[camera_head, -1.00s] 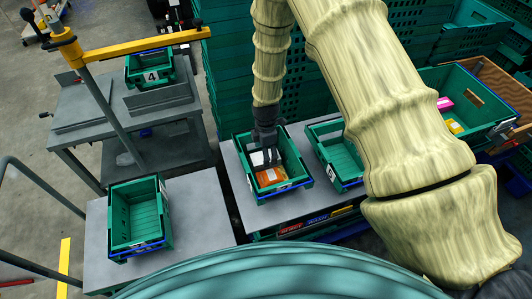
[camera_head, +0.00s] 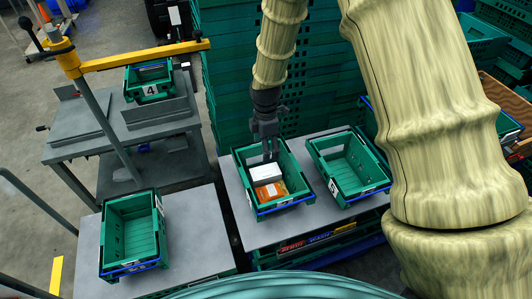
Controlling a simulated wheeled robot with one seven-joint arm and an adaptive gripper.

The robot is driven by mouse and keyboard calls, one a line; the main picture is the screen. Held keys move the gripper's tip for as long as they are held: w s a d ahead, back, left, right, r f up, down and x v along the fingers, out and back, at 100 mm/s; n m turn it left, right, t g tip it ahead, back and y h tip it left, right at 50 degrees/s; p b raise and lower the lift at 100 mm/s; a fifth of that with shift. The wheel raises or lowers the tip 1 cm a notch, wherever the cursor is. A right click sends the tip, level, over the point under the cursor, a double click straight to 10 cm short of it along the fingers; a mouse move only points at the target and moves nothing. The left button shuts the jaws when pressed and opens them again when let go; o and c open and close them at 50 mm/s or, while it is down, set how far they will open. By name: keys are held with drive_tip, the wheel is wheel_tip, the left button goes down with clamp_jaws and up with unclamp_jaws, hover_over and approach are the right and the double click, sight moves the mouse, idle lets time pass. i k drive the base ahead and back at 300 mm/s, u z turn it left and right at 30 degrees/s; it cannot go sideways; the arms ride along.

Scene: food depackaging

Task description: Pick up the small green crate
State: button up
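Several small green crates are in view. One crate (camera_head: 298,204) on the middle table holds a white box (camera_head: 265,173) and an orange packet (camera_head: 270,192). Just right of it stands an empty crate (camera_head: 350,166). Another empty crate (camera_head: 131,231) stands on the left table, and a crate marked 4 (camera_head: 150,90) is on the back cart. My gripper (camera_head: 270,157) points down above the far part of the filled crate. Its fingers look slightly apart with nothing between them, above the white box.
The left table (camera_head: 188,246) has bare room right of its crate. A yellow bar on a post (camera_head: 145,54) reaches over the back cart (camera_head: 75,135). Tall stacks of green crates (camera_head: 228,70) stand behind the middle table (camera_head: 242,217). My arm hides part of the right side.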

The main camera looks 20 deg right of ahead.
sight(344, 176)
drive_tip(key=z, duration=1.25)
